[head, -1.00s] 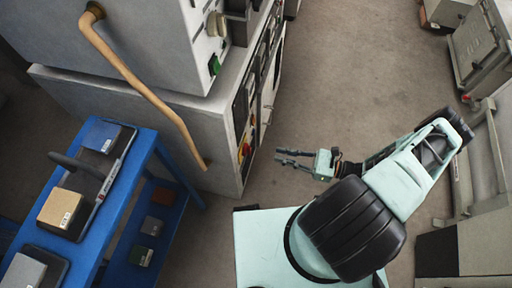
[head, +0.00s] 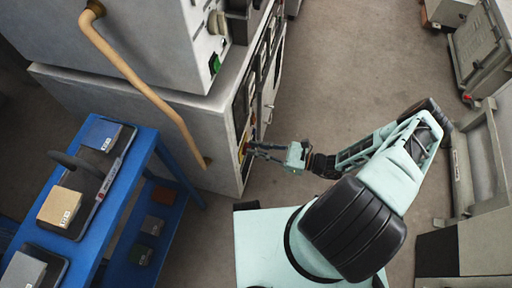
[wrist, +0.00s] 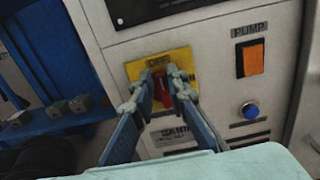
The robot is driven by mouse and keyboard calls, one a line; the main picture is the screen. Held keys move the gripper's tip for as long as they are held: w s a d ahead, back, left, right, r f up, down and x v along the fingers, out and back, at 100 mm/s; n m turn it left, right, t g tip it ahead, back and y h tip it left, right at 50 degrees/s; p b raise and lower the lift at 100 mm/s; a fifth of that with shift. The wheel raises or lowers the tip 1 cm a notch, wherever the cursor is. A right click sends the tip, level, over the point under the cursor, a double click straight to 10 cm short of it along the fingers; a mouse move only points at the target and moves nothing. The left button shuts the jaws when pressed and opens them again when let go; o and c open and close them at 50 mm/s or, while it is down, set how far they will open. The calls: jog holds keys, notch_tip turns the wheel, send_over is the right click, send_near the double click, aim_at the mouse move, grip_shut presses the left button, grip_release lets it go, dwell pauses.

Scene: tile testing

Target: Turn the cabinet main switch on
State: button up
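The main switch is a red handle (wrist: 166,97) on a yellow plate (wrist: 186,59) on the cabinet front, with the word OFF above it in the wrist view. My gripper (wrist: 164,77) reaches the switch, one finger on each side of the handle. The fingers partly cover the handle, and I cannot tell whether they press on it. The handle looks roughly upright. In the head view my gripper (head: 250,150) is at the front of the grey cabinet (head: 190,130), and its fingertips hide most of the switch.
An orange PUMP switch (wrist: 251,59) and a blue button (wrist: 250,110) sit right of the main switch. A dark panel (wrist: 150,8) is above it. A blue shelf cart (head: 150,150) stands left of the cabinet, and a tan rail (head: 140,88) runs along the cabinet. Floor right of the cabinet is clear.

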grip_shut()
jog(key=shift+f+m, duration=0.1)
jog(key=shift+m, duration=0.2)
jog(key=m+b, duration=0.1)
jog(key=m, duration=0.1)
jog(key=m+b, duration=0.1)
jog(key=b, duration=0.1)
jog(key=shift+w+d+f+m, duration=0.15)
jog(key=shift+w+d+m, duration=0.05)
jog(key=shift+w+m, duration=0.2)
jog(key=shift+w+d+f+m+b, duration=0.1)
jog(key=shift+w+f+m+b, duration=0.15)
jog(key=shift+m+b, duration=1.35)
jog(key=shift+w+d+f+m+b, duration=0.15)
jog(key=shift+f+m+b, duration=0.2)
jog(key=shift+m, duration=2.5)
jog(key=shift+w+f+m+b, duration=0.25)
jog(key=shift+m+b, duration=0.65)
jog(key=shift+m, duration=1.35)
jog(key=shift+o, duration=1)
grip_release()
